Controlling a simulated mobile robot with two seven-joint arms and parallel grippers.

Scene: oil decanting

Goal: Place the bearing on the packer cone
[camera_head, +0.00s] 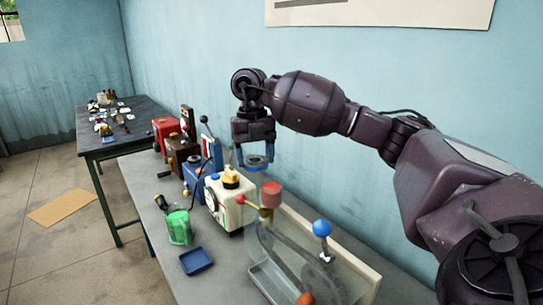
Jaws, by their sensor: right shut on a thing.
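My right gripper (255,155) points down above the workbench, its blue-tipped fingers shut on the bearing (258,162). The bearing is a small dark ring held roughly level, with a bluish centre. It hangs in the air behind a cream box and a red cup-shaped part (271,190), apart from both as far as I can see. I cannot tell for sure which part is the packer cone. My left gripper is not in view.
The grey workbench (150,200) carries a cream box with a yellow top (230,195), a green beaker (179,227), a blue tray (196,261) and a clear-walled case (300,262) with a blue-knobbed lever (322,228). Red, brown and blue devices stand farther back. The wall is close behind.

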